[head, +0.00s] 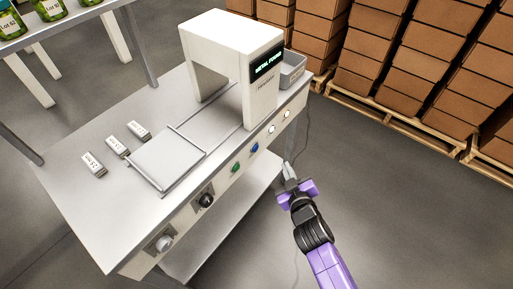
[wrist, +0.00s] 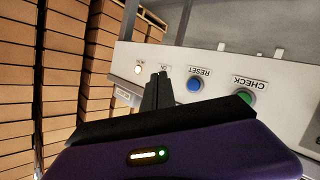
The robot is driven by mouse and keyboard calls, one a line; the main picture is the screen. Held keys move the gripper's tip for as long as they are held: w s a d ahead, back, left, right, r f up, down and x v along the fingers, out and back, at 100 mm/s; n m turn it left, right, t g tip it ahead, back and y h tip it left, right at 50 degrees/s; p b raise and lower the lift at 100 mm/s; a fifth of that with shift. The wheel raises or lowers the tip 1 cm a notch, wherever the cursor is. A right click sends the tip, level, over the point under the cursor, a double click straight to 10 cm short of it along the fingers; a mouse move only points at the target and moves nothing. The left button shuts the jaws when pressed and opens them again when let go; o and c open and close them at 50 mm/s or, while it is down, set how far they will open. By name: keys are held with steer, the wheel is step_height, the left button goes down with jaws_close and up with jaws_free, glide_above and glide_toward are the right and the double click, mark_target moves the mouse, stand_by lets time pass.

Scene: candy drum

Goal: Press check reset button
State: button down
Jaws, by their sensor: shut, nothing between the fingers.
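The blue reset button (head: 254,148) is on the front panel of the metal table. In the wrist view, the blue button (wrist: 194,85) sits under a RESET label, just right of my fingertips. The green check button (head: 235,168) is to its left in the head view; in the wrist view the green button (wrist: 245,97) is partly hidden by my gripper body. My gripper (head: 288,168) is shut and empty, in front of the panel to the right of the blue button. Its fingers (wrist: 161,76) point at the panel and appear apart from the button.
The white detector arch (head: 225,50) shows a lit "METAL FOUND" display. Two white lights (head: 279,121) are on the panel; one light (wrist: 138,69) shows in the wrist view. Black (head: 206,200) and grey (head: 164,243) knobs are at the left. Boxes on pallets (head: 400,65) stand behind.

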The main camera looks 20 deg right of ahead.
steer(key=w+a+b, duration=0.4)
steer(key=w+a, duration=0.1)
steer(key=w, duration=0.2)
stand_by(0.3)
steer(key=shift+w+a, duration=0.1)
steer(key=shift+a, duration=0.05)
stand_by(1.8)
steer(key=shift+w+a+b, duration=0.2)
steer(key=shift+w+b, duration=0.05)
steer(key=shift+b, duration=0.2)
steer(key=shift+w+a+b, duration=0.25)
steer(key=shift+w+b, duration=0.05)
steer(key=shift+w, duration=0.05)
stand_by(0.7)
steer(key=shift+s+d+p, duration=0.35)
steer(key=shift+s+d, duration=0.15)
steer(key=shift+s, duration=0.2)
steer(key=shift+s+d+p, duration=0.65)
steer(key=shift+s+d, duration=0.1)
steer(key=shift+s, duration=0.25)
steer(key=shift+s+d+p, duration=0.6)
steer(key=shift+s+d, duration=0.15)
steer(key=shift+s, duration=0.25)
